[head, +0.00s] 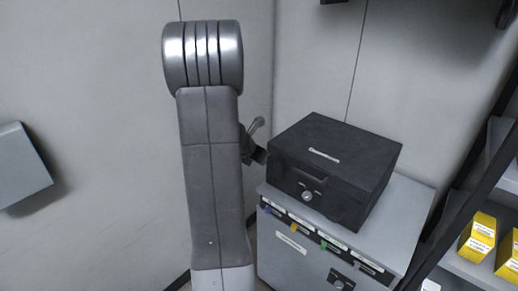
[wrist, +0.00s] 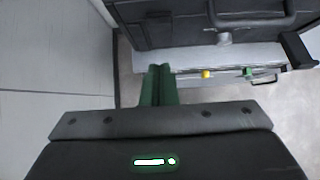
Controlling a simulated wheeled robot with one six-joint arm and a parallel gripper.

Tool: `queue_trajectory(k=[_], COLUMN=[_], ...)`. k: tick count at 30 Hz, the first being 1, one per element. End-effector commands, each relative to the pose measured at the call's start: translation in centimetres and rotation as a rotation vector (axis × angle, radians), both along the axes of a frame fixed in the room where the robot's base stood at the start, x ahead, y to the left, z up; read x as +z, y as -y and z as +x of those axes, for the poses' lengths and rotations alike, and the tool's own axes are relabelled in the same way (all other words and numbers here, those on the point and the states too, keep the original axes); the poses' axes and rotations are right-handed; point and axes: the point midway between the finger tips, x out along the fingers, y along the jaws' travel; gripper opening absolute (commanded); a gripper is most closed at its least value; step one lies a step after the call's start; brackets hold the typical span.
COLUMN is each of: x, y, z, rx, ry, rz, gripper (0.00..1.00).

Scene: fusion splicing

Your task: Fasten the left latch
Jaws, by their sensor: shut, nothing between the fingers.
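A black case (head: 330,165) with a pale label on its lid sits shut on top of a grey cabinet. In the wrist view, its dark side and handle (wrist: 250,20) fill the top. A round silver lock (head: 306,196) is on its front. My gripper (head: 262,157) is beside the case's left end, mostly hidden behind my arm in the head view. In the wrist view, my gripper's green fingers (wrist: 160,84) are together and empty, below and left of the case. Whether they touch anything cannot be told.
The grey cabinet (head: 415,200) under the case has coloured tabs along its front top edge. A shelf with yellow boxes (head: 478,238) stands at the right. Walls are close behind and to the left. A grey box (head: 20,168) is on the left wall.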

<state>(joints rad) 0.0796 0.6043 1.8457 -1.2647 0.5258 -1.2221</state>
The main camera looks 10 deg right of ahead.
Motion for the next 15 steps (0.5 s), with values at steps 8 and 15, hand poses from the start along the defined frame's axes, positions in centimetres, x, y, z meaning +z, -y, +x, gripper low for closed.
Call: queue_trajectory(k=[8,15], x=[4.2,4.8], y=[-0.8,-0.9], z=[-0.6,-0.7], rx=[0.0,0.0], ry=[0.002,0.0], rz=[-0.001,0.0], gripper=[0.0,0.0])
